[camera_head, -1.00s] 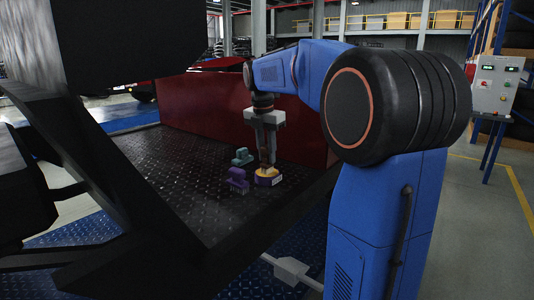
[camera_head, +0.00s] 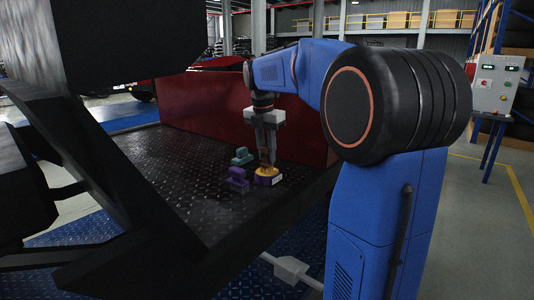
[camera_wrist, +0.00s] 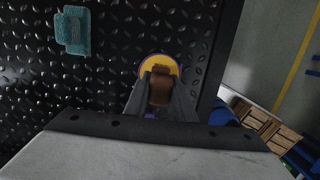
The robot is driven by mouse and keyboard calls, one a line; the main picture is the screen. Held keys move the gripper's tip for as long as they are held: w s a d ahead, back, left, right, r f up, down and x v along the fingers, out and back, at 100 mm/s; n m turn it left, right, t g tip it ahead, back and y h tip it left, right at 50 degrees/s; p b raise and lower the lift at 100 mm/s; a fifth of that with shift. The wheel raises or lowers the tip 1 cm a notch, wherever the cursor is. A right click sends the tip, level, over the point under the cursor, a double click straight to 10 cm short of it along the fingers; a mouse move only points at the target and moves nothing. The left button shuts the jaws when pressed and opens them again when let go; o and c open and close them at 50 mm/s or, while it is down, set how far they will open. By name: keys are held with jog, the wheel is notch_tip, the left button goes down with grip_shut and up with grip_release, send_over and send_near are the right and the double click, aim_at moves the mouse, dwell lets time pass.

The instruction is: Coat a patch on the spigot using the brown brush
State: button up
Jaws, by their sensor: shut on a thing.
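My gripper (camera_head: 266,158) points down over the deck and is shut on the brown brush (camera_wrist: 160,88). The brush shows as a brown block between the fingers in the wrist view. Its lower end is hidden by the fingers. Directly below is a round purple pot (camera_head: 267,180) with a yellow top and a pale label; its yellow surface (camera_wrist: 157,63) surrounds the brush in the wrist view. I cannot tell whether the brush touches the yellow. A purple fixture (camera_head: 237,180) and a teal fixture (camera_head: 242,156) stand left of the pot; I cannot tell which is the spigot.
The pot and fixtures stand on a black diamond-plate deck (camera_head: 185,175). A dark red wall (camera_head: 225,105) rises behind it. Dark machine beams block the left foreground. Deck left of the fixtures is clear. A control box (camera_head: 497,84) stands at far right.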

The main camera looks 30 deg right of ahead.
jog(key=shift+f, duration=0.1)
jog(key=shift+r, duration=3.55)
